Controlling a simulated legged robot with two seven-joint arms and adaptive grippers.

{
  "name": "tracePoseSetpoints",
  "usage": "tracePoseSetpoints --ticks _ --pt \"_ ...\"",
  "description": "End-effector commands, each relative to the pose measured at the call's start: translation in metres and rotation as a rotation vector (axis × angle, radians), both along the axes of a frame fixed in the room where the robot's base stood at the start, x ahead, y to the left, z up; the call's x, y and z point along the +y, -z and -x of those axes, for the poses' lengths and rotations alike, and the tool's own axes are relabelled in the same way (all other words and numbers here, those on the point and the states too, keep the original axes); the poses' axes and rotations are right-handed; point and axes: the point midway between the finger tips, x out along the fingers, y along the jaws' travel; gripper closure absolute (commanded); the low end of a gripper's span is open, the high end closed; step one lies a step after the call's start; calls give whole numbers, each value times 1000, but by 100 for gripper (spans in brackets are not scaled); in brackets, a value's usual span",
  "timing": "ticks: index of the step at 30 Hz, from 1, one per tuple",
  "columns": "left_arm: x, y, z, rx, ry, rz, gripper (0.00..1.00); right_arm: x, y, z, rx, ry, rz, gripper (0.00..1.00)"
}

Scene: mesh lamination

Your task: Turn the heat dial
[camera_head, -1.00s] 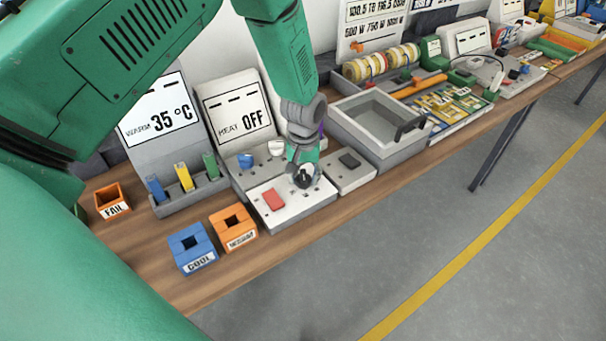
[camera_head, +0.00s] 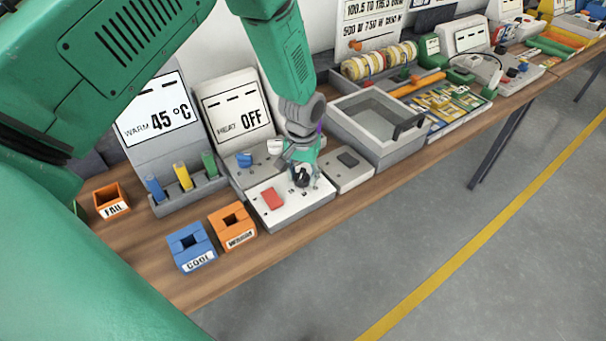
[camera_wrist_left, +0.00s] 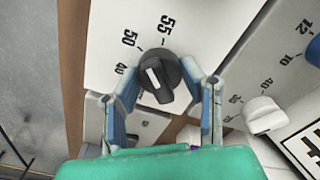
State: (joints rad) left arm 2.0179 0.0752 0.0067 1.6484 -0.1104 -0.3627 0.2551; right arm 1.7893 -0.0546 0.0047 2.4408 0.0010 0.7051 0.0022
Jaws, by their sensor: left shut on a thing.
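A black dial (camera_head: 301,178) sits on a white control box (camera_head: 290,205). In the left wrist view the black dial (camera_wrist_left: 158,78) has a white pointer mark and the printed numbers 40, 50 and 55 beside it. My left gripper (camera_head: 304,168) reaches down from above, and its two fingers (camera_wrist_left: 163,82) are closed on the dial from both sides. The screen marked WARM (camera_head: 158,116) reads 45 °C. The screen marked HEAT (camera_head: 236,119) reads OFF. My right gripper is not in view.
A red button (camera_head: 271,198) is on the same box. A blue knob (camera_head: 244,160) and a white knob (camera_head: 275,146) stand behind it. A grey basin (camera_head: 372,118) is at the right. Blue COOL (camera_head: 191,247) and orange (camera_head: 233,226) blocks stand at the left front.

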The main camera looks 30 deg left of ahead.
Motion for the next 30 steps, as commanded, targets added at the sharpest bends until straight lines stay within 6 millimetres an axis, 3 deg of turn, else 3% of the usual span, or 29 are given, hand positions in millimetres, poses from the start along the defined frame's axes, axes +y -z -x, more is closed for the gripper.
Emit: tracePoseSetpoints --ticks 2,3,4,13,17,30 --pt "-2 3 7 19 1 3 93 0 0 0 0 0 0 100" --pt "-2 3 7 19 0 3 50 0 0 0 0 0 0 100" --pt "-1 3 7 18 0 3 44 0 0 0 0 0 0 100" --pt "1 2 2 10 -1 2 44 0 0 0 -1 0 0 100" --pt "1 -7 1 7 -1 2 44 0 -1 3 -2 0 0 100" --pt "0 -94 1 6 0 1 44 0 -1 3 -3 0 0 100"
